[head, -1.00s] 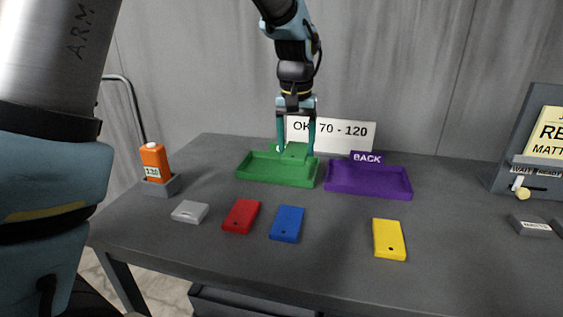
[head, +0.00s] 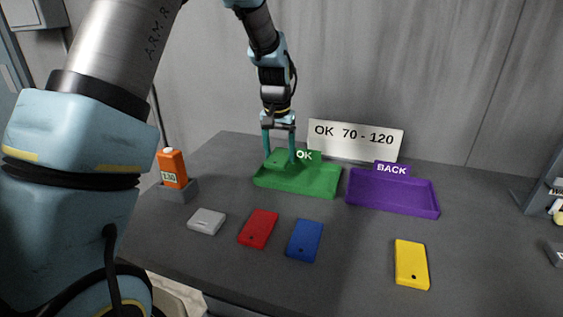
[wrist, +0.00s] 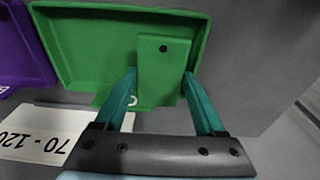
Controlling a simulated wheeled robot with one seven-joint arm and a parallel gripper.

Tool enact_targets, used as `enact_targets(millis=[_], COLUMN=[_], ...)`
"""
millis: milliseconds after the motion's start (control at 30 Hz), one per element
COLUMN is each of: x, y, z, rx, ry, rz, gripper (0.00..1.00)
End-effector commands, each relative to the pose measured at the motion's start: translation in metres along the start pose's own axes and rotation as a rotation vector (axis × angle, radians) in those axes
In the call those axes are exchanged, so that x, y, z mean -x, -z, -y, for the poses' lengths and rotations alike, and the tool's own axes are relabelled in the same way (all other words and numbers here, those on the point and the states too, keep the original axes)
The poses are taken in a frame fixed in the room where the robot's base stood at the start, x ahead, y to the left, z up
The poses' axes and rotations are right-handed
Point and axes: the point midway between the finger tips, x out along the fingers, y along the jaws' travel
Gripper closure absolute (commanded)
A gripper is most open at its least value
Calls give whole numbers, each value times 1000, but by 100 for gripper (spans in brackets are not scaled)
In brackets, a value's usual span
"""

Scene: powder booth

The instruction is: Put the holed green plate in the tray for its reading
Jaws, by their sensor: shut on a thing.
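The holed green plate (wrist: 163,70) is between the fingers of my gripper (wrist: 160,82) in the wrist view, its dark hole towards the far end. My gripper (head: 280,160) is shut on it over the back left part of the green tray (head: 315,190), whose tab reads OK. The plate also shows between the fingers in the head view (head: 280,157), green against green. I cannot tell whether it touches the tray floor. The purple tray (head: 400,206), marked BACK, is empty. The orange gauge (head: 172,167) stands in a grey holder at the left; its small reading is unclear.
A white sign (head: 355,139) behind the trays reads OK 70 - 120. Red (head: 258,228), blue (head: 305,240) and yellow (head: 411,264) holed plates and a light grey block (head: 206,221) lie in front on the dark table. Open table lies between blue and yellow.

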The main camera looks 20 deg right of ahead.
Motion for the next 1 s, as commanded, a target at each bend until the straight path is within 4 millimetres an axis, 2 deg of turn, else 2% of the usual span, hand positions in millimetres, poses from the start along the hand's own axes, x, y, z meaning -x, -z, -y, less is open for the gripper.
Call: enact_targets(millis=[300,733,767,1000], x=[-36,-44,-43,-42], y=[-5,-5,-5,-5], z=[0,0,0,0], rx=[1,1,1,1], ry=[-1,0,0,0], rz=[1,-1,-1,-1], gripper=[96,96,25,0])
